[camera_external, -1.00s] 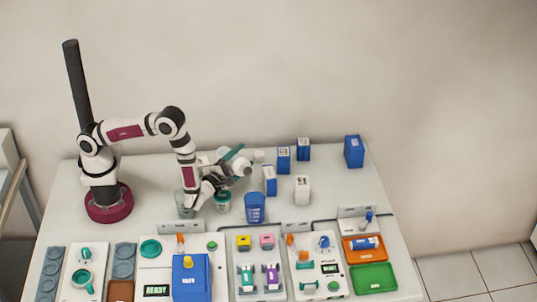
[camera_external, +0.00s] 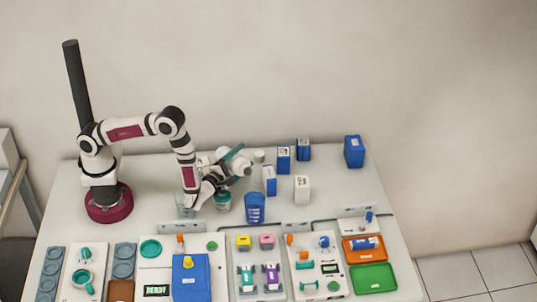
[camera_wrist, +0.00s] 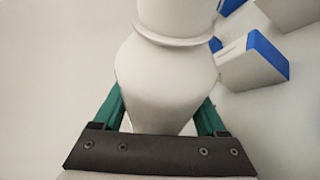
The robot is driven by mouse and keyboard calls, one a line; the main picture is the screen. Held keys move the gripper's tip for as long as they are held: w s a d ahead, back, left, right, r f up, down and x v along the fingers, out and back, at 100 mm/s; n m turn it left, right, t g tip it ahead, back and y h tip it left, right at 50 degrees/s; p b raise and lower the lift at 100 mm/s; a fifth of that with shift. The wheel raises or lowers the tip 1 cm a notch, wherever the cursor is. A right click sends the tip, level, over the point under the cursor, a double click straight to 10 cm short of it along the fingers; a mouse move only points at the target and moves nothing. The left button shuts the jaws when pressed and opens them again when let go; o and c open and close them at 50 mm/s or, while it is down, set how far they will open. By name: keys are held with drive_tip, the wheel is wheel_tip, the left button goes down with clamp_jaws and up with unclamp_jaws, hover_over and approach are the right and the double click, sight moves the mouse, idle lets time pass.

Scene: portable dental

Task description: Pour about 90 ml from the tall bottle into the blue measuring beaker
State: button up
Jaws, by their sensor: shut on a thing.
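The tall bottle is pale and smooth, and in the wrist view (camera_wrist: 165,85) its tapered body sits between the two green fingers of my gripper (camera_wrist: 163,112). My gripper (camera_external: 238,160) is shut on it. The blue measuring beaker (camera_external: 255,208) stands upright on the table, below and slightly right of the gripper. The wrist view does not show the beaker, and I see no liquid stream.
A teal-banded jar (camera_external: 223,202) stands left of the beaker. Trays and devices, including an orange tray (camera_external: 364,250), fill the front.

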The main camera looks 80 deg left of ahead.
sight(247, 163)
drive_tip(key=shift+f, duration=0.1)
idle(0.4)
drive_tip(key=shift+w+d+f+n, duration=0.1)
drive_tip(key=shift+d+f+n, duration=0.1)
drive_tip(key=shift+n, duration=0.4)
drive_tip(key=d+n+h, duration=0.1)
drive_tip(key=w+n+g+p, duration=0.1)
drive_tip(key=n, duration=0.1)
drive_tip(key=shift+d+n+g+h, duration=0.3)
drive_tip(key=shift+d+h, duration=0.1)
drive_tip(key=shift+r+n+h, duration=0.3)
drive_tip(key=shift+n+h, duration=0.2)
drive_tip(key=shift+n, duration=0.3)
drive_tip(key=shift+r+n+h+p, duration=0.1)
drive_tip(key=shift+n+h+p, duration=0.25)
drive_tip(key=shift+n+h, duration=0.35)
drive_tip(key=shift+w+d+n+h, duration=0.2)
drive_tip(key=shift+n+h, duration=0.2)
drive_tip(key=shift+n, duration=0.3)
drive_tip(key=shift+w+d+f+n+h+p, duration=0.1)
drive_tip(key=shift+d+f+n+h+p, duration=0.15)
drive_tip(key=shift+n+h, duration=0.3)
